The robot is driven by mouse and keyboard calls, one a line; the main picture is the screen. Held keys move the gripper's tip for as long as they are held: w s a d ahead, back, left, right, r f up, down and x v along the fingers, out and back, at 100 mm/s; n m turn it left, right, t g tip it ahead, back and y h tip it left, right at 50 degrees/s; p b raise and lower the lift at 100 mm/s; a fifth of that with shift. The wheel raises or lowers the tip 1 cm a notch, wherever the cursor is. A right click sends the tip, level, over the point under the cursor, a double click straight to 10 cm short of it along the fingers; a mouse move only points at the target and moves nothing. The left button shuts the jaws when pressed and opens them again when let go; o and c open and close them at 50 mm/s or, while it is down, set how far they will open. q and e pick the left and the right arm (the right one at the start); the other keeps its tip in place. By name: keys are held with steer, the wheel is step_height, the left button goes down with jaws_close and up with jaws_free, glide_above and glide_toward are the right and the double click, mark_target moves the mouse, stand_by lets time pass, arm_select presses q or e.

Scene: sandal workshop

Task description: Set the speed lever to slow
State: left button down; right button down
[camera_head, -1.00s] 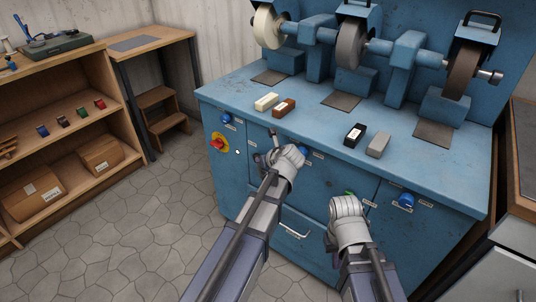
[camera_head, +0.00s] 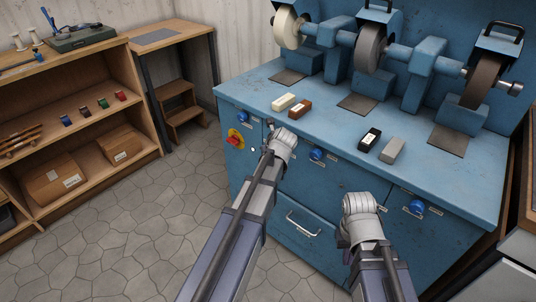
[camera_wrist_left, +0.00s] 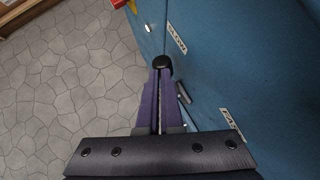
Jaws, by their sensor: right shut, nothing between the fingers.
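The speed lever's black knob (camera_wrist_left: 162,62) sits at the tips of my left gripper (camera_wrist_left: 161,72) in the left wrist view. The two purple fingers are close together, with only a thin slit between them, and look shut on the lever; they hide its shaft. The knob is near the SLOW label (camera_wrist_left: 177,38); the FAST label (camera_wrist_left: 232,122) is lower right. In the head view my left gripper (camera_head: 270,136) is at the cabinet's left front, its fingers mostly hidden. My right gripper (camera_head: 360,206) is shut and empty before the cabinet's front.
The blue cabinet (camera_head: 340,185) carries grinding wheels (camera_head: 368,48) and several small blocks on top. A red and yellow switch (camera_head: 235,138) is left of my left gripper. Blue knobs (camera_head: 317,153) dot the front. Open floor (camera_head: 130,225) lies to the left, before a wooden shelf.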

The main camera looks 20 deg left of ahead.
arm_select(q)
steer(key=shift+w+a, duration=0.1)
steer(key=shift+a, duration=0.05)
steer(key=a+p+v, duration=0.1)
steer(key=p+v, duration=0.9)
steer(key=v, duration=0.3)
steer(key=shift+s+a+r+p, duration=0.15)
steer(key=shift+s+r+p, duration=0.05)
steer(key=shift+r+p, duration=0.15)
